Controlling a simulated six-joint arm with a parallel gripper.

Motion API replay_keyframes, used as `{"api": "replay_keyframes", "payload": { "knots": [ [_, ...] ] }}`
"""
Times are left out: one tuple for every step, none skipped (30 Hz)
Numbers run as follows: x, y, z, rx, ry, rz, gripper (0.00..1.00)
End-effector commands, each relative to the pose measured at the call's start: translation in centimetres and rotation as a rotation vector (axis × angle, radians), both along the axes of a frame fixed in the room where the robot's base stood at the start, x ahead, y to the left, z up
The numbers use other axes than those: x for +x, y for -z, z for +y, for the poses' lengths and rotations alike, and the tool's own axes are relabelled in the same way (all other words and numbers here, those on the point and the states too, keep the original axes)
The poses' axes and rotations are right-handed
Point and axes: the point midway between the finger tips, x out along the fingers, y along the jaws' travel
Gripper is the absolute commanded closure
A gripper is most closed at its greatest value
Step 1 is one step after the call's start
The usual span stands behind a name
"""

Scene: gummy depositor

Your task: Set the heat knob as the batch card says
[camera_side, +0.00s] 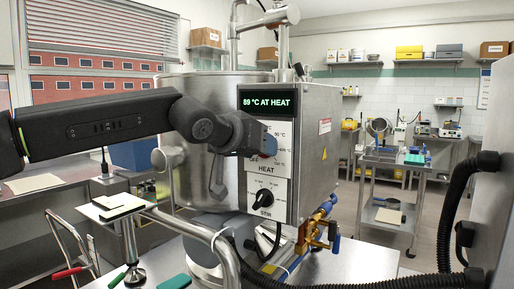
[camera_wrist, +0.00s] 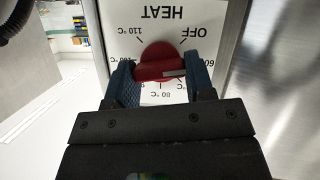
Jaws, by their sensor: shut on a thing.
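The red heat knob (camera_wrist: 160,55) sits on the white HEAT dial plate (camera_wrist: 113,12), upside down in the wrist view. My gripper (camera_wrist: 162,70) has one blue finger on each side of the knob and is shut on it. A pale mark on the knob's bar lies toward the right in that view; the exact setting it points at is unclear. OFF, 80 °C and 110 °C are readable. In the side view my gripper (camera_side: 266,143) covers most of the knob. The display (camera_side: 268,102) reads "89 °C AT HEAT". I cannot identify a readable batch card.
A black STIR knob (camera_side: 264,197) is just below the heat dial. Brass and blue valve fittings (camera_side: 317,228) stick out at the lower right. A steel pipe (camera_side: 215,240) and a small stand with a pale top (camera_side: 112,203) are at the front left.

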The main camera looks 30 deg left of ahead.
Motion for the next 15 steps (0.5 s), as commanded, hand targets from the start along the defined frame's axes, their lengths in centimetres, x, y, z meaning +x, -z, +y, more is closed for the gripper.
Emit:
{"api": "replay_keyframes", "payload": {
  "knots": [
    [-0.02,0.09,-0.08,0.03,0.0,0.003,0.75],
    [-0.02,0.09,-0.07,0.048,0.0,0.003,0.75],
    [-0.03,0.09,-0.07,0.07,-0.001,0.004,0.75],
    [-0.03,0.09,-0.07,0.085,-0.001,0.004,0.75],
    [-0.03,0.06,-0.08,0.099,-0.001,0.003,0.75],
    [-0.03,0.06,-0.11,0.115,0.0,0.003,0.75],
    [-0.04,0.07,-0.11,0.127,0.0,0.004,0.75],
    [-0.04,0.1,-0.11,0.138,0.0,0.004,0.75],
    [-0.03,0.12,-0.12,0.149,0.0,0.005,0.75],
    [-0.04,0.13,-0.13,0.155,0.0,0.005,0.75],
    [-0.03,0.13,-0.13,0.163,0.0,0.005,0.75],
    [-0.03,0.13,-0.12,0.17,0.0,0.004,0.75],
    [-0.02,0.13,-0.12,0.175,-0.001,0.004,0.75],
    [-0.02,0.14,-0.12,0.178,0.0,0.005,0.75],
    [-0.02,0.14,-0.12,0.182,-0.001,0.005,0.75]
  ]
}}
